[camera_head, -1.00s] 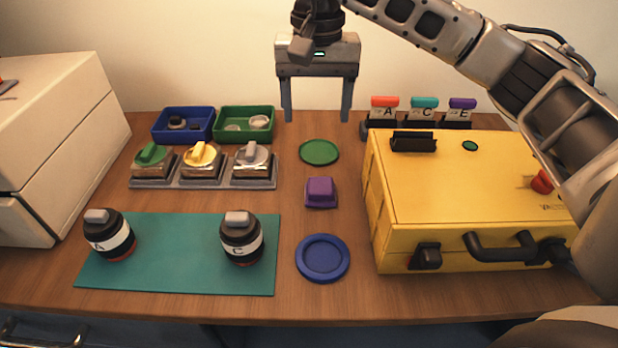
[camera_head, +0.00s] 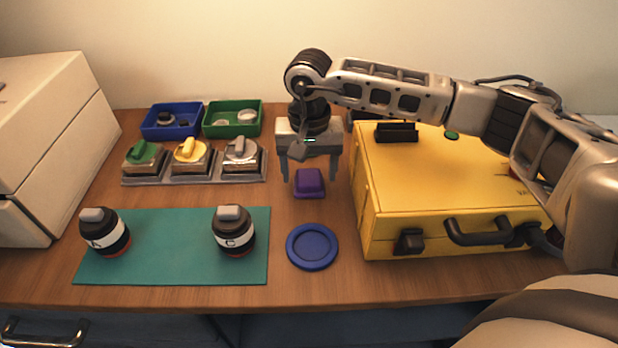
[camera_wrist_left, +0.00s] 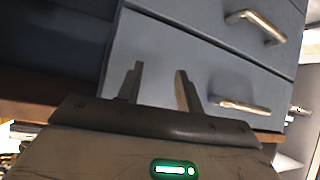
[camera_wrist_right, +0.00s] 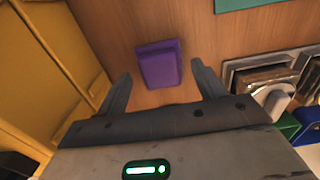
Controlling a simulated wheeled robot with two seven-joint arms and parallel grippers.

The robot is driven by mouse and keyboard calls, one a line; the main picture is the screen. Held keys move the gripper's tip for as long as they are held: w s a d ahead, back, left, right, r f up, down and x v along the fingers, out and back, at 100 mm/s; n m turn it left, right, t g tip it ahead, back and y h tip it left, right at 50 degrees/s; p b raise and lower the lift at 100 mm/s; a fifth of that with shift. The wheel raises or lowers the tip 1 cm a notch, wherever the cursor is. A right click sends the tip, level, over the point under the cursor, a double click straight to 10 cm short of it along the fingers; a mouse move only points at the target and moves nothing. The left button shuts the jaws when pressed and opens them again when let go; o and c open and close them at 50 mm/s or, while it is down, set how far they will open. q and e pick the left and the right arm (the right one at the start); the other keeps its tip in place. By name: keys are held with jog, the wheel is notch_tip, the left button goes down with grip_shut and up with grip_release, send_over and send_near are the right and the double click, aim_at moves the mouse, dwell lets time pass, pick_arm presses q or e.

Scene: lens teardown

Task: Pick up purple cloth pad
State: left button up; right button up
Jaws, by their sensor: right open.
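The purple cloth pad (camera_head: 310,183) lies on the wooden table between the lidded containers and the yellow case. My right gripper (camera_head: 310,178) is open and empty, pointing down just behind and above the pad. In the right wrist view the pad (camera_wrist_right: 160,64) lies beyond the two spread fingertips (camera_wrist_right: 162,80), roughly centred between them and apart from both. My left gripper shows only in the left wrist view (camera_wrist_left: 160,70); its fingers are apart with nothing between them, in front of blue-grey drawers.
The yellow case (camera_head: 450,195) stands close on the pad's right. A blue round dish (camera_head: 313,246) lies in front of it. The row of lidded containers (camera_head: 195,160) is on the left. Two black lens jars (camera_head: 104,232) (camera_head: 233,231) stand on the teal mat (camera_head: 165,262).

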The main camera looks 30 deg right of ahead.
jog(key=shift+f, duration=0.4)
jog(key=c, duration=1.1)
jog(key=shift+o, duration=0.2)
jog(key=shift+r, duration=0.15)
jog(key=shift+r, duration=0.25)
notch_tip(320, 180, up, 2)
jog(key=shift+w+r, duration=0.1)
jog(key=s+a+r+b, duration=0.1)
jog(key=s+a+r, duration=0.1)
jog(key=a+r, duration=0.3)
jog(key=s+a+r+b, duration=0.1)
jog(key=s+a+r, duration=0.1)
jog(key=a+r, duration=0.3)
jog(key=shift+s+a+b, duration=0.4)
jog(key=shift+a, duration=1.25)
